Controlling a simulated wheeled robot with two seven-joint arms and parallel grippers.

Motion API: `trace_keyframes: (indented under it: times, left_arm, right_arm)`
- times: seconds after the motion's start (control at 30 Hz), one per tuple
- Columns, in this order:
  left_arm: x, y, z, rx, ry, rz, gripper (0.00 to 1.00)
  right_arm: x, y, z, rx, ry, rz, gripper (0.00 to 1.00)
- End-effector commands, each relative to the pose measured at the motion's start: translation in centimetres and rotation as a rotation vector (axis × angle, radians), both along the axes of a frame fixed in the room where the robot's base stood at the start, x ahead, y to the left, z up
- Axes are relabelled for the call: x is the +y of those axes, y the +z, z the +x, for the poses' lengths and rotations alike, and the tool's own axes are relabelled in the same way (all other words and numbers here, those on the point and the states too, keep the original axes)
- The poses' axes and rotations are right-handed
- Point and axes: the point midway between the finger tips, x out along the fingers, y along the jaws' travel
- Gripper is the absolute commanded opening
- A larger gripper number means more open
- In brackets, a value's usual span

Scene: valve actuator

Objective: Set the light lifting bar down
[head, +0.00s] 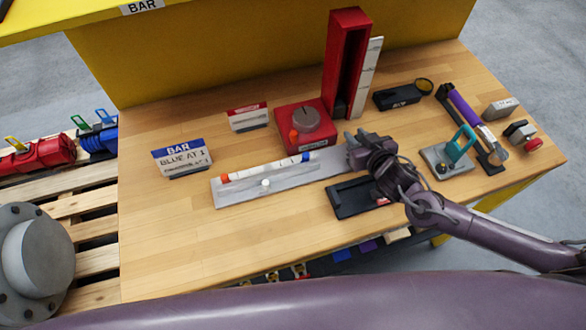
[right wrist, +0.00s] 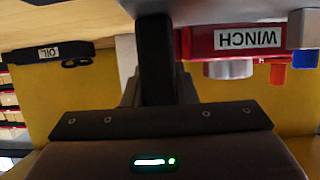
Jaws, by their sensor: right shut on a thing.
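The light lifting bar (head: 240,195) is a long, flat, light grey bar in the middle of the table in the head view. A white strip with an orange-red mark at its left end and a blue mark near its right end runs along its far side, and a small white knob sits on it. My right gripper (head: 356,150) is shut on its right end, which the fingers partly hide. I cannot tell whether its underside touches the table. In the right wrist view, a grey surface (right wrist: 230,11) lies along the top edge, beside the dark finger. My left gripper is not in view.
A red winch box (head: 287,143) with a grey dial stands just behind the bar; it also shows in the wrist view (right wrist: 196,45). A BAR card (head: 181,157) stands to the left. A black tray (head: 345,207) lies under my right wrist. The front left wood is clear.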

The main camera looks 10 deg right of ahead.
Motion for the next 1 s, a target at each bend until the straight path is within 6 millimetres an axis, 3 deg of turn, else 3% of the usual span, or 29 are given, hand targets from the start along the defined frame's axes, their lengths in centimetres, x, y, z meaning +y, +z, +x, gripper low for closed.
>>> trace_keyframes:
  times: [0.37,0.57,0.77,1.0]
  left_arm:
    - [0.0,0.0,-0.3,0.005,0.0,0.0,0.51]
    - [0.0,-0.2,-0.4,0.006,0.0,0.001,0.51]
    - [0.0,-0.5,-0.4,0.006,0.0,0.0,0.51]
    - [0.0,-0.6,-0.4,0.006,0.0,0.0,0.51]
  right_arm:
    - [0.1,0.4,0.1,-0.006,-0.001,0.006,0.0]
    - [0.0,1.7,0.1,-0.006,-0.001,0.006,0.0]
    - [0.0,4.9,0.1,-0.009,-0.001,0.007,0.0]
    - [0.0,10.5,0.1,-0.01,0.001,0.004,0.0]
